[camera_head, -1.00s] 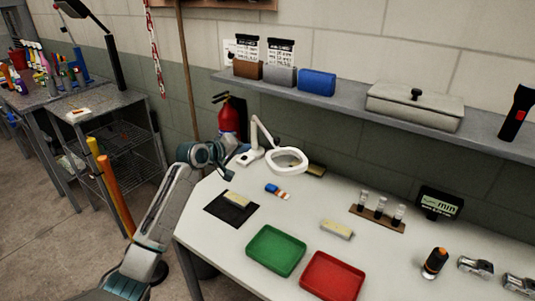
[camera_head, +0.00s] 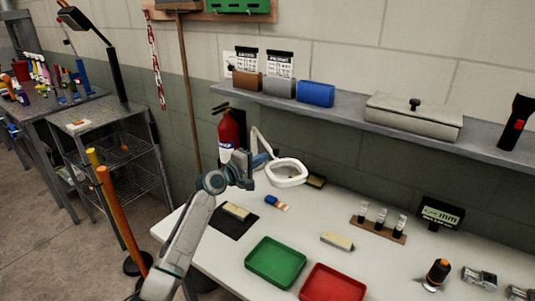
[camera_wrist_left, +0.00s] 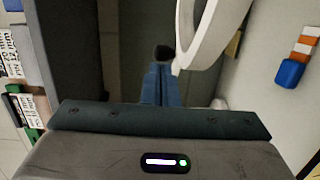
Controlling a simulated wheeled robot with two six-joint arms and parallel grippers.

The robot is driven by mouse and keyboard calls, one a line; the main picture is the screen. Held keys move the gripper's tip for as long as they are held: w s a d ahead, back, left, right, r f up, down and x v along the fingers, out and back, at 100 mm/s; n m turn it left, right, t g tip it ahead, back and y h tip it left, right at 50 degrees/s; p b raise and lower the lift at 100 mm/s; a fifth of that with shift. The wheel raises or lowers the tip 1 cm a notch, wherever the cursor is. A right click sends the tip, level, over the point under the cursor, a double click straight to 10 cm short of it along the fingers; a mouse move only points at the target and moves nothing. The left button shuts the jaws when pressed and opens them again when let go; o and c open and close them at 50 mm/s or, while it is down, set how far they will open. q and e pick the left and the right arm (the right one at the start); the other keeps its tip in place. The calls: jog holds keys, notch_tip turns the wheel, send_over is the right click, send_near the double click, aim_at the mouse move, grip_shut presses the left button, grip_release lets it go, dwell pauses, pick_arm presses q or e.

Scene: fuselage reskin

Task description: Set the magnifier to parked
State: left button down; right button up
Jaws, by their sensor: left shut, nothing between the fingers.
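The magnifier (camera_head: 288,183) is a white ring lens on a jointed white arm above the back left of the bench. Its arm rises left of the ring; my left gripper hides its base. My left gripper (camera_head: 264,159) is at the magnifier's arm, just left of the ring. Its blue fingers (camera_wrist_left: 160,85) are shut and empty in the left wrist view. There the white magnifier ring (camera_wrist_left: 190,55) lies just right of the fingertips, and a small dark round part shows beyond them. I cannot tell whether they touch the magnifier. My right gripper is not in view.
The white bench (camera_head: 215,258) carries a green tray (camera_head: 275,283), a red tray (camera_head: 333,296), a blue-and-orange item (camera_head: 277,202) and a vial rack (camera_head: 378,230). A grey shelf (camera_head: 350,118) runs above. A red fire extinguisher (camera_head: 228,135) stands behind my left arm.

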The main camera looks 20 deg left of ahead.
aim_at(274, 152)
pick_arm(q)
jog(key=shift+p+x, duration=0.3)
jog(key=shift+x, duration=1.45)
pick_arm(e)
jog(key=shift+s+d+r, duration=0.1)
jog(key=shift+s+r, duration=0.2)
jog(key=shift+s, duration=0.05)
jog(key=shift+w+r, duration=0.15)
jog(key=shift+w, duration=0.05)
